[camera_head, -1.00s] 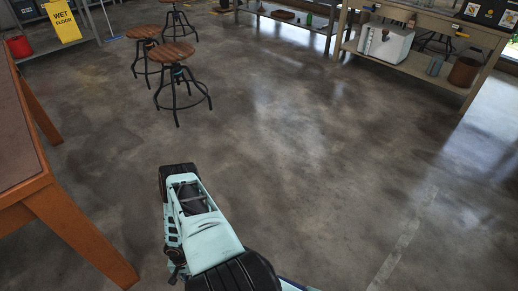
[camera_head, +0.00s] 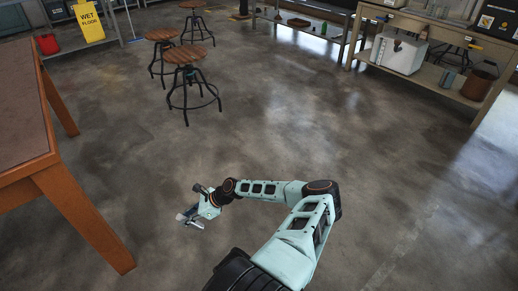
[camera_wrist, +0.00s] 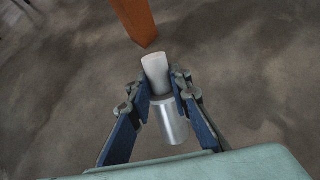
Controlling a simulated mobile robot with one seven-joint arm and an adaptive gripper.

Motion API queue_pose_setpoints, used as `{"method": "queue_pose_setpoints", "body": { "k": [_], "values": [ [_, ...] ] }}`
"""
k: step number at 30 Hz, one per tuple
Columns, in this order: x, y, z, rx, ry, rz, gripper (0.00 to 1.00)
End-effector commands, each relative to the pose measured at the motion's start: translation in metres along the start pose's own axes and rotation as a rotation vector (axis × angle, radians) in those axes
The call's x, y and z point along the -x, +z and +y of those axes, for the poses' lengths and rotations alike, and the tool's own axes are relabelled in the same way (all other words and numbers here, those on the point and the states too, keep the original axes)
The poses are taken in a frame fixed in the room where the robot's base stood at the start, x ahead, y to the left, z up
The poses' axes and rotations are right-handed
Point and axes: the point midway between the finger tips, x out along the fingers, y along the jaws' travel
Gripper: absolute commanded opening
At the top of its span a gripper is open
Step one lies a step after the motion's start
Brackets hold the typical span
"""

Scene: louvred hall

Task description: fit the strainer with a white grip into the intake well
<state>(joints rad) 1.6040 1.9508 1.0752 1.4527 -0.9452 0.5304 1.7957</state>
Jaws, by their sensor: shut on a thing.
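My gripper (camera_head: 199,215) is extended low over the floor, left of the picture's middle in the head view. In the wrist view my gripper (camera_wrist: 161,92) is shut on the strainer, with one finger on each side of it. The strainer has a white grip (camera_wrist: 155,70) and a silvery metal cylinder (camera_wrist: 172,120). In the head view the strainer (camera_head: 181,217) is only a small pale shape at the fingertips. I cannot make out the intake well in either view.
A brown table with orange legs (camera_head: 85,225) stands close on the left. Several round stools (camera_head: 187,78) stand ahead. A yellow wet floor sign (camera_head: 88,22) is at the back left. A workbench with a shelf (camera_head: 437,85) is at the back right. The middle floor is clear.

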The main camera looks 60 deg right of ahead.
Motion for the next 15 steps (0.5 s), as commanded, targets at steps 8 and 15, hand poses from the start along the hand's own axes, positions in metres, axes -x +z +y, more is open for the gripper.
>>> {"method": "queue_pose_setpoints", "body": {
  "k": [8,15],
  "values": [
    [0.053,0.066,-0.071,-0.245,-0.334,-0.155,0.00],
    [0.093,0.086,-0.117,-0.393,-0.594,-0.259,0.00]
  ]
}}
